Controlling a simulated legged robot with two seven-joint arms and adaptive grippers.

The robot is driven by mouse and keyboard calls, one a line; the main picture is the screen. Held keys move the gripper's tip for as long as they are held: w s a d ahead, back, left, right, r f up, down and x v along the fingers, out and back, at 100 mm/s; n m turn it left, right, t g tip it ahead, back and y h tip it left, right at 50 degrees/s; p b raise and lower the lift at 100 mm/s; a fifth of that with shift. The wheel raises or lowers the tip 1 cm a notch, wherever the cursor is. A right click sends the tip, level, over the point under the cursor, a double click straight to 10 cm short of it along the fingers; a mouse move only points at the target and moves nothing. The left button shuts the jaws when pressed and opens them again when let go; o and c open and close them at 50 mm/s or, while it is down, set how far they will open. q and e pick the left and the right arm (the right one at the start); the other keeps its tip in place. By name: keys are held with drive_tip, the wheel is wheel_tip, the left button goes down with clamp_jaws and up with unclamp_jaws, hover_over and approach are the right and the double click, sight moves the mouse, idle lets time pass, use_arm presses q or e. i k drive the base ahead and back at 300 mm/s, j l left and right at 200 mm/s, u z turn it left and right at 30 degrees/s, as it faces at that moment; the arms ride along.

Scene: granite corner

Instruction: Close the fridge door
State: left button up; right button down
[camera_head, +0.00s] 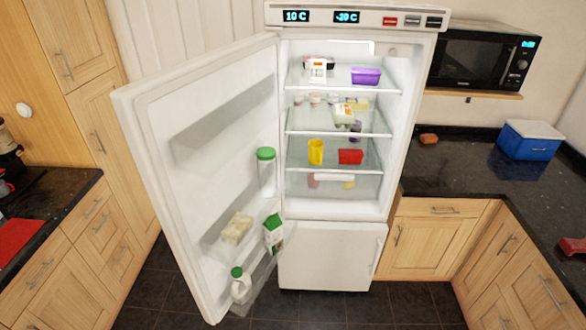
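The white fridge (334,258) stands upright in the middle of the view. Its upper door (195,110) is wide open, hinged on the left and swung out toward me, showing its inner side with shelves. A green-lidded container (266,172), a green and white carton (274,234) and a white bottle with a green cap (240,286) sit in the door shelves. The inside shelves hold a purple tub (366,76), a yellow cup (316,151) and a red tub (350,156). The lower freezer door is shut. Neither of my grippers shows in the view.
Wooden cabinets and a dark counter (50,205) stand left of the open door. On the right, a granite counter (450,175) holds a blue cooler box (530,140); a microwave (480,58) sits on a shelf above. The dark tiled floor (400,305) in front is clear.

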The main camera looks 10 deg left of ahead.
sight(194, 129)
drive_tip(key=i+j+z, duration=0.15)
drive_tip(key=j+z, duration=0.25)
drive_tip(key=j, duration=0.15)
drive_tip(key=i+j+z, duration=0.1)
drive_tip(key=j+z, duration=0.75)
drive_tip(key=j, duration=1.3)
drive_tip(key=k+j, duration=0.15)
drive_tip(key=j, duration=0.95)
